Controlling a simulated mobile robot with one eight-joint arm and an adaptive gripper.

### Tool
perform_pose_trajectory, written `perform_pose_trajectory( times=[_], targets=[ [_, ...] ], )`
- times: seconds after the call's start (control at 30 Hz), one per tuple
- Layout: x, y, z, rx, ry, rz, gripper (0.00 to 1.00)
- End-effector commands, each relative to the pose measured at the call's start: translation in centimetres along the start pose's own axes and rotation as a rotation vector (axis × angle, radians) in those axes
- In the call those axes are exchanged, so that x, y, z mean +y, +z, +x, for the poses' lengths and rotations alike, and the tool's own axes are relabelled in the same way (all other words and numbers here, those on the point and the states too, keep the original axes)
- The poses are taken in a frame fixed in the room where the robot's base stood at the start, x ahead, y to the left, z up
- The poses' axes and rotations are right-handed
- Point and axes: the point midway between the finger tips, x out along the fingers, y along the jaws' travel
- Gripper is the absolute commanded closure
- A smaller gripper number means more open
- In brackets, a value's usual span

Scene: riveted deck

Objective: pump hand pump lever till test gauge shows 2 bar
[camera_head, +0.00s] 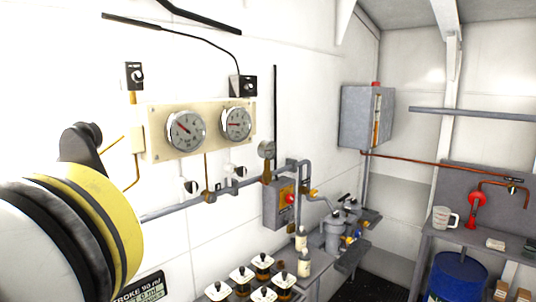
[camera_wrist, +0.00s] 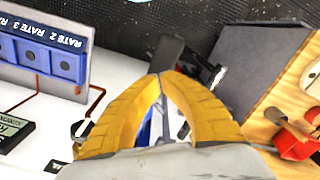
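My gripper (camera_wrist: 157,76) shows in the wrist view with two yellow ribbed fingers, their tips together. A dark grey bar (camera_wrist: 167,52) lies just beyond the tips; I cannot tell whether it touches them or what it belongs to. The gripper is not visible in the head view. A small round gauge (camera_head: 267,149) stands on the pipework right of the panel, too small to read; I cannot tell if it is the test gauge. A red pump-like fitting (camera_head: 476,208) stands on the right bench. I cannot identify the hand pump lever with certainty.
Two larger dial gauges (camera_head: 186,130) (camera_head: 236,123) sit on a cream panel (camera_head: 158,153). A grey wall box (camera_head: 361,118) and a blue drum (camera_head: 457,276) are at right. Several square-topped jars stand below. The wrist view shows a blue "RATE" block (camera_wrist: 33,56) and wooden board (camera_wrist: 262,128).

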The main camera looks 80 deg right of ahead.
Motion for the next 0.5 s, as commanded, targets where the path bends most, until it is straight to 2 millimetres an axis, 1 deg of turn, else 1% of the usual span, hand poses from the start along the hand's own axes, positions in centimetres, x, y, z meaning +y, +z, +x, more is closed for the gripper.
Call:
perform_pose_trajectory(
  times=[0.27, 0.37, 0.5],
  targets=[
    [0.0, 0.0, 0.1, 0.0, 0.0, 0.0, 1.0],
    [0.0, 0.0, 0.7, 0.0, 0.0, 0.0, 1.0],
    [0.0, 0.0, 1.9, 0.0, 0.0, 0.0, 1.0]
  ],
)
